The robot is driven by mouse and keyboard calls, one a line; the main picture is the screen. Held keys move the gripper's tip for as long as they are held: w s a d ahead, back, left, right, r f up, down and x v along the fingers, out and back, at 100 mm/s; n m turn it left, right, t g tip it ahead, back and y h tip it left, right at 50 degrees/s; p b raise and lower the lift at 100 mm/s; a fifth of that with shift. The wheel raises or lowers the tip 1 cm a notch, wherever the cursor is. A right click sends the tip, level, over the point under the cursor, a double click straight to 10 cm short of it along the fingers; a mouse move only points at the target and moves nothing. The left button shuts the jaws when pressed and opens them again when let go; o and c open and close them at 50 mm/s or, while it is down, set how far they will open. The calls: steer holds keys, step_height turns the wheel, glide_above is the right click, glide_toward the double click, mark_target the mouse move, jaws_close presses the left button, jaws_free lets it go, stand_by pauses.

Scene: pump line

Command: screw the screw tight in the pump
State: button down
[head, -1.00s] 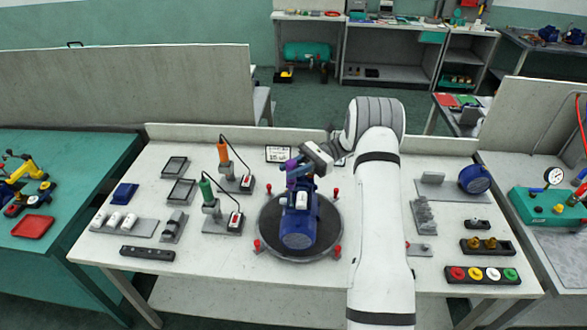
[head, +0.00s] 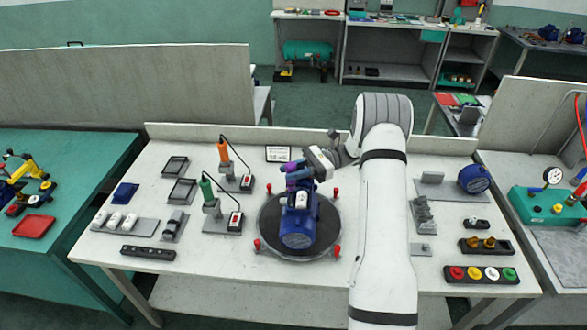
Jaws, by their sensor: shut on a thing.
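The blue pump (head: 299,230) stands on a round dark turntable (head: 270,245) in the middle of the table, with a pale part on its body and a purple part (head: 291,167) at its far end. My gripper (head: 308,163) is at that far end, coming in from the right beside the purple part. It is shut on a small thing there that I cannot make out. I cannot make out the screw by itself; the jaws and the pump's far end are too small and partly hidden.
An orange-handled tool (head: 223,152) and a green-handled tool (head: 207,190) stand in corded holders left of the turntable. Red posts (head: 336,251) surround the turntable. Trays lie at left. A blue round part (head: 474,178) and a coloured button strip (head: 482,274) lie at right.

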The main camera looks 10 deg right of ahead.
steer(key=shift+m+t, duration=1.4)
steer(key=shift+t, duration=0.8)
steer(key=m+t, duration=0.3)
steer(key=t, duration=0.2)
steer(key=shift+s+r, duration=0.1)
steer(key=shift+m+t+h, duration=0.6)
steer(key=shift+m+t, duration=0.2)
steer(key=shift+t, duration=0.2)
